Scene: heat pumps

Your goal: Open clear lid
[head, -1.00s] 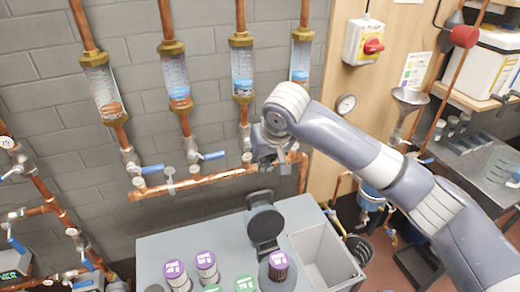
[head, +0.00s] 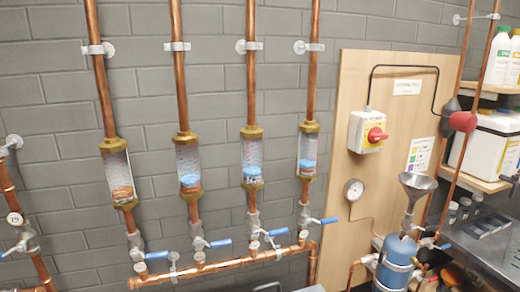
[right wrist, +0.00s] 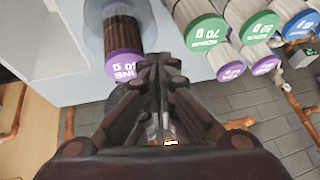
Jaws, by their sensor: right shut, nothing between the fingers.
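My right gripper (right wrist: 160,75) shows in the right wrist view, with its dark fingers together and nothing between them. Just beyond the fingertips, to the upper left, is a dark cartridge (right wrist: 124,30) with a purple cap. A clear, rounded part (right wrist: 95,20) surrounds the cartridge's far end. I cannot tell whether this is the clear lid or part of a holder. No lid can be made out for certain in the head view. Neither gripper shows in the head view.
Several green-, blue- and purple-capped cartridges (right wrist: 208,34) sit right of the gripper. A pale grey bin or box (right wrist: 40,50) is to its left. The head view shows copper pipes with sight glasses (head: 189,163), a red switch (head: 376,134) and a blue tank (head: 395,262).

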